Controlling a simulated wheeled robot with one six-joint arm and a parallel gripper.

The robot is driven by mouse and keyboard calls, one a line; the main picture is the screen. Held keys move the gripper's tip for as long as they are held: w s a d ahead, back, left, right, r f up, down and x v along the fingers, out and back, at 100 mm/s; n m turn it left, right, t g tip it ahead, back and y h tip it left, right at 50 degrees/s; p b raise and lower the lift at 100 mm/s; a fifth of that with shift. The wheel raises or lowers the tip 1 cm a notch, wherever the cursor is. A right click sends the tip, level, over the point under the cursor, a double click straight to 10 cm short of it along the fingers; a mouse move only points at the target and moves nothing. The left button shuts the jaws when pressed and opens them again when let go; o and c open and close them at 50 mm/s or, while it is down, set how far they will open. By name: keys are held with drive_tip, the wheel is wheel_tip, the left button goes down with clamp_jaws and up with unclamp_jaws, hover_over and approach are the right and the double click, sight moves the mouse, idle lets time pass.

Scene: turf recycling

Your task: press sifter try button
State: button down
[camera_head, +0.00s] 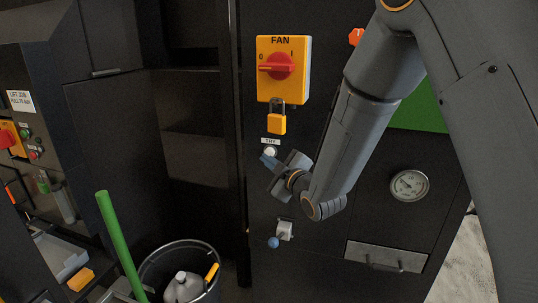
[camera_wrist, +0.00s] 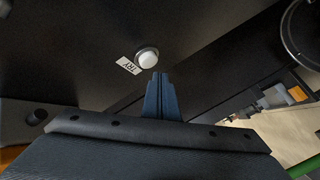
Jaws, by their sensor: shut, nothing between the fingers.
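A white round TRY button (camera_head: 270,151) sits on the dark cabinet panel, below a white TRY label (camera_head: 271,141). The button also shows in the wrist view (camera_wrist: 147,58), with the TRY label (camera_wrist: 128,65) beside it. My gripper (camera_head: 266,160) is shut and empty, its blue fingertips just below the button in the head view. In the wrist view the closed fingertips (camera_wrist: 158,76) point toward the button and appear close to it. I cannot tell whether they touch.
Above the button are a yellow FAN box with a red rotary switch (camera_head: 280,67) and a yellow padlock (camera_head: 277,122). A small lever (camera_head: 284,231) lies below, a round gauge (camera_head: 409,185) to the right. A black bucket (camera_head: 201,246) and green pole (camera_head: 121,243) stand lower left.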

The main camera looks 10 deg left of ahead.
drive_tip(key=s, duration=0.5)
drive_tip(key=shift+s+a, duration=0.25)
idle(0.5)
drive_tip(key=s+d+f+m+g+h, duration=0.15)
drive_tip(key=d+f+m+h, duration=0.25)
drive_tip(key=d, duration=0.6)
drive_tip(key=d+f+m+g+h, duration=0.2)
drive_tip(key=d+f+m+h, duration=0.15)
drive_tip(key=d, duration=0.75)
drive_tip(key=s+d+f+m+g+h, duration=0.1)
drive_tip(key=s+d+m+g, duration=0.3)
drive_tip(key=s+d, duration=0.4)
drive_tip(key=s+d+f+m+g+h, duration=0.2)
drive_tip(key=s+d+m+g, duration=0.2)
drive_tip(key=s, duration=0.8)
drive_tip(key=d+m, duration=0.2)
drive_tip(key=d, duration=0.2)
drive_tip(key=shift+h+b, duration=0.35)
drive_tip(key=shift+m, duration=0.25)
